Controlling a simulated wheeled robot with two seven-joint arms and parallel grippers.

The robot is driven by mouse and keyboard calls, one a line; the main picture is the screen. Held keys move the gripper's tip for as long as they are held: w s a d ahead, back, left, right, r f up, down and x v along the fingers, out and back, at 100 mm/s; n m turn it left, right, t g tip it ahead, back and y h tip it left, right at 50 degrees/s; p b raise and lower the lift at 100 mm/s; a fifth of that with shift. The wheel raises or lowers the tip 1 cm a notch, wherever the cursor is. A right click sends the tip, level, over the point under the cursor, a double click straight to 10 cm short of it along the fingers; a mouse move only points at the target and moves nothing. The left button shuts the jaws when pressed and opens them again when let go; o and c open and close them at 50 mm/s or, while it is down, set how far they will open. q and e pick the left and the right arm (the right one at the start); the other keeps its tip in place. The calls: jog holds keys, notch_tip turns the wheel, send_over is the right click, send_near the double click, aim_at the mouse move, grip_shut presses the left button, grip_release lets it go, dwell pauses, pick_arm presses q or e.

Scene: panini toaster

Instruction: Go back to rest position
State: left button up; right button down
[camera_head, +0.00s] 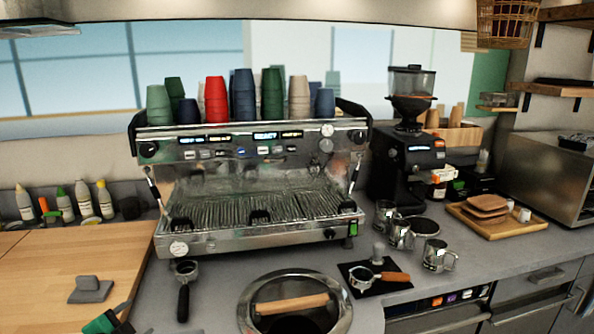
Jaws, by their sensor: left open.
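My left gripper (110,320) shows only in part at the bottom left corner, as a green and dark shape low over the edge of the wooden board (60,265). It is open, and I see nothing between its fingers. It is apart from the grey block-like item (90,289) on the board. My right gripper is not in view. A steel box-shaped appliance (545,175), possibly the panini toaster, stands at the far right.
A large espresso machine (250,185) with colored cups fills the middle. A black grinder (405,160) stands to its right. Portafilters (183,290), a round knock bin (247,310) and metal jugs (438,258) occupy the front counter. Bottles (65,204) stand at the back left.

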pick_arm(q)
jog(key=s+d+f+n+g, duration=0.5)
jog(key=s+d+f, duration=0.4)
jog(key=s+f, duration=0.4)
jog(key=s+d+f+n+g, duration=0.2)
jog(key=s+d+g, duration=0.1)
jog(key=s, duration=0.6)
jog(key=s+d+f+n+g, duration=0.1)
jog(key=s+d+n+g, duration=0.15)
jog(key=s, duration=0.65)
notch_tip(320, 180, down, 30)
jog(key=g, duration=0.1)
jog(key=s+a+f+m+g, duration=0.1)
jog(key=s+a+f, duration=0.1)
jog(key=s+f, duration=1.8)
jog(key=shift+a+f, duration=0.35)
jog(key=shift+f, duration=0.1)
jog(key=shift+g, duration=0.25)
